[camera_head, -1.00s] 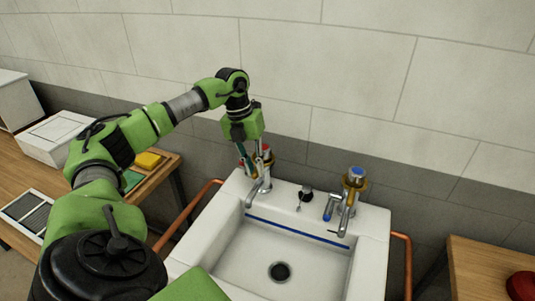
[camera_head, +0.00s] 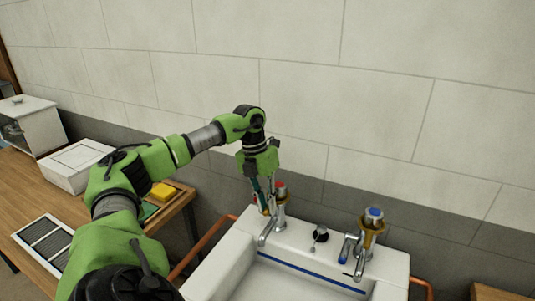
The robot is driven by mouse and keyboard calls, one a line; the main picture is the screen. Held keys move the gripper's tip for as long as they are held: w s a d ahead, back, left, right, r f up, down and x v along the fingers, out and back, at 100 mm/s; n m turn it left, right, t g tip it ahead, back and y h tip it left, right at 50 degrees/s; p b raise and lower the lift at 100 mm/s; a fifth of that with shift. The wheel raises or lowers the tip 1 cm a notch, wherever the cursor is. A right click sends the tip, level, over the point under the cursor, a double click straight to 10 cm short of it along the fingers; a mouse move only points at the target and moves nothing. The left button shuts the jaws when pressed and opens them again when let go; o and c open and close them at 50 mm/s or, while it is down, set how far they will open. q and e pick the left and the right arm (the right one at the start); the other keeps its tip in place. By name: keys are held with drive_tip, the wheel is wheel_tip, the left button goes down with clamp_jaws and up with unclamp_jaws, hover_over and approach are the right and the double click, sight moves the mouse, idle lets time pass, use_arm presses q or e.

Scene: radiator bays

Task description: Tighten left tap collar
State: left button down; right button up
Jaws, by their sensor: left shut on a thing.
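The left tap (camera_head: 268,232), chrome with a red top (camera_head: 281,187), stands at the back left of the white sink (camera_head: 225,262). A brass collar (camera_head: 282,205) shows in part around its upper body. My left gripper (camera_head: 262,195) points down at this tap from above and is shut at its left side; the fingers hide much of the collar, so the exact contact is hard to see. The right tap (camera_head: 361,255) has a blue top and a brass collar (camera_head: 373,226), and stands apart from my gripper. My right gripper is not in view.
A black plug (camera_head: 320,234) sits between the taps. A copper pipe (camera_head: 205,245) runs left of the sink. A wooden bench (camera_head: 20,190) at left holds a white box (camera_head: 75,165), a yellow block (camera_head: 163,192) and a grille (camera_head: 45,244). A tiled wall stands close behind.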

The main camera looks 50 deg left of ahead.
use_arm(q)
drive_tip(key=c, duration=2)
unclamp_jaws()
drive_tip(key=shift+r, duration=0.1)
drive_tip(key=r, duration=0.4)
drive_tip(key=a+r, duration=0.1)
drive_tip(key=r, duration=0.3)
drive_tip(key=s+a+r, duration=0.1)
drive_tip(key=r, duration=0.2)
drive_tip(key=shift+a+r, duration=0.15)
drive_tip(key=shift+r, duration=0.25)
